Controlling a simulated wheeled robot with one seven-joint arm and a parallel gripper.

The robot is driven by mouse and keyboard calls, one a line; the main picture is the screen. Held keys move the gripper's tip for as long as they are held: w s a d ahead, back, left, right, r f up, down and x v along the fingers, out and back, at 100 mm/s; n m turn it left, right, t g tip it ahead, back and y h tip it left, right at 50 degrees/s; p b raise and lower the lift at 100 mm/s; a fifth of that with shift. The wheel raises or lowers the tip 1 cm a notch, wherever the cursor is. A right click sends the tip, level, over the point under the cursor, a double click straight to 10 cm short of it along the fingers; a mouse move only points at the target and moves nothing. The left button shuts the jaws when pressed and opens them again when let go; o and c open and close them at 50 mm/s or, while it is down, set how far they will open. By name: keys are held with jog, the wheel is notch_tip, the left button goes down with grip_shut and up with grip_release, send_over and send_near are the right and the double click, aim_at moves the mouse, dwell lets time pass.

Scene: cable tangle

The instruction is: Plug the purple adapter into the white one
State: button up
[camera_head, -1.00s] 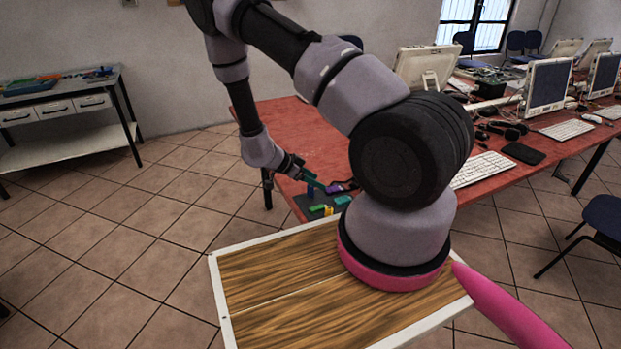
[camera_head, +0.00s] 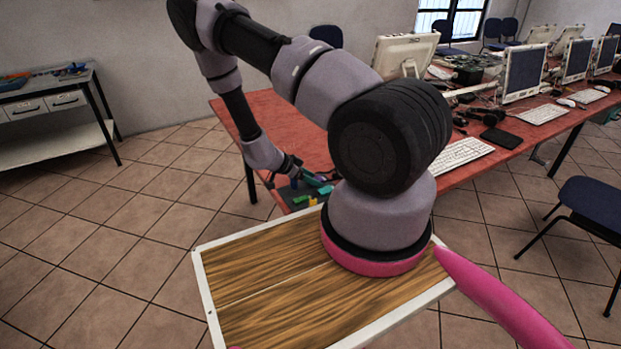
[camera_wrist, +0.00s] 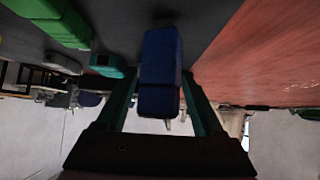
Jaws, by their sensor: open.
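My gripper (camera_head: 308,178) is low over the dark mat (camera_head: 296,208) at the table's near left corner. In the wrist view, my gripper (camera_wrist: 160,92) has its two teal fingers apart, with a dark blue block-shaped adapter (camera_wrist: 160,60) between them. I cannot tell whether the fingers touch it. Neither the purple adapter nor the white one can be made out now; in the head view the small pieces by my gripper are partly covered by my arm.
Green pieces (camera_wrist: 50,22) and a small teal piece (camera_wrist: 108,66) lie beside the blue one. The red table (camera_head: 285,125) carries monitors (camera_head: 405,55), keyboards (camera_head: 462,154) and loose cables. A side table (camera_head: 55,100) stands at the far left; open tiled floor lies between.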

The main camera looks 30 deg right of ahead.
grip_shut()
jog(key=shift+r, duration=3.55)
